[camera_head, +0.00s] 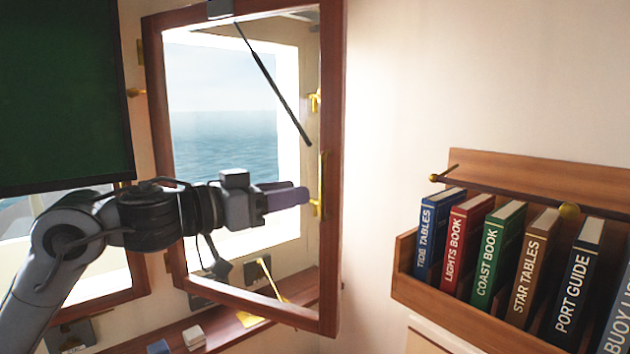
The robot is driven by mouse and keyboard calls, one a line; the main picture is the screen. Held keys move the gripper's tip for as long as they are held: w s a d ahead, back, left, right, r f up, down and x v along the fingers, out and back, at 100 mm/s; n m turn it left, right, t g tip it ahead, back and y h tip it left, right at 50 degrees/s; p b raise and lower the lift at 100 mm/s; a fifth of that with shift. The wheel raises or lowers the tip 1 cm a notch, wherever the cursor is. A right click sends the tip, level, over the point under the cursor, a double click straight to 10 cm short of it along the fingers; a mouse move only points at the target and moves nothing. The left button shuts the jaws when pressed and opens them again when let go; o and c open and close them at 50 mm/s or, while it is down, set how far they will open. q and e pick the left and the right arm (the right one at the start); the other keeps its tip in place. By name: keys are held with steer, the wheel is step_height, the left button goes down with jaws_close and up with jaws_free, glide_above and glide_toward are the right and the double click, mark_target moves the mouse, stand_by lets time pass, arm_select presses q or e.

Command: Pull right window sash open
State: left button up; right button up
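The right window sash (333,120) is a brown wooden frame around a clear pane. It stands swung out from its bright wall opening, with sea visible through it. A slim vertical brass handle (322,168) sits on the sash's right upright. My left gripper (303,195) reaches in from the left across the pane, its fingertips beside the lower part of the handle. The fingers look close together; I cannot tell whether they touch or grip the handle. My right gripper is not in view.
A wooden rack (405,255) of several upright books stands on the right wall. A dark green panel (65,90) fills the upper left, with another window (110,275) below. A wooden ledge (225,325) with small items runs beneath the sash. Plain wall (400,100) lies right of the sash.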

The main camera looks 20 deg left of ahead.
mark_target(321, 187)
arm_select(q)
steer(key=shift+p+x, duration=0.9)
steer(key=shift+x, duration=2)
steer(key=shift+c, duration=0.3)
jaws_close()
steer(key=shift+s, duration=0.15)
